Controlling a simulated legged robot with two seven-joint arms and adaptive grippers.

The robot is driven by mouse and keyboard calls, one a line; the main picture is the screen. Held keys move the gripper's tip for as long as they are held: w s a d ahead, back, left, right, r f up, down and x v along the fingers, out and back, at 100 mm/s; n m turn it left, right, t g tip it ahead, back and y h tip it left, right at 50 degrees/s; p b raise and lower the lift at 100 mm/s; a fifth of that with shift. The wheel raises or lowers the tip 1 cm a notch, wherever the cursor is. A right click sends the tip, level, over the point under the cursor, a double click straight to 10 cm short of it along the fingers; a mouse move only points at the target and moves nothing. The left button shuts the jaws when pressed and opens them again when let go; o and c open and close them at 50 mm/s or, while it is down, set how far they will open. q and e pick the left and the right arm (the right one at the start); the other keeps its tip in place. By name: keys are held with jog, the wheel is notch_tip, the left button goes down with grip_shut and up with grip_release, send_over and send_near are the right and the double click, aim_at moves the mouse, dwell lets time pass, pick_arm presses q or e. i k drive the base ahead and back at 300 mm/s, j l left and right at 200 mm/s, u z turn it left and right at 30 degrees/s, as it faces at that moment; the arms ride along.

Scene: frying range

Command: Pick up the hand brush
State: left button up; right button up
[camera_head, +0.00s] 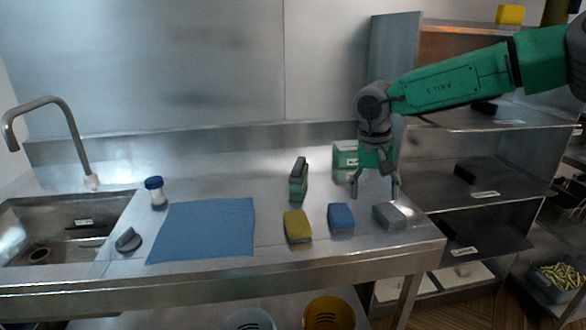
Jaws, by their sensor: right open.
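No item is plainly a hand brush, and I cannot tell which one it is. Candidates on the steel counter are a green-and-dark upright block (299,180), a yellow block (297,227), a blue block (341,217), a grey block (389,216) and a small dark grey item (128,240) near the sink. My right gripper (375,194) is open and points down, empty, just behind and above the grey block. My left gripper is not in view.
A blue cloth (205,230) lies flat on the counter, beside a white jar with a blue lid (156,193). A sink with a tap (45,104) is at the left. A green-and-white box (345,155) stands behind my right gripper. Steel shelves (480,180) stand at the right.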

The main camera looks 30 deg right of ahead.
aim_at(298, 176)
jog(key=i, duration=1.1)
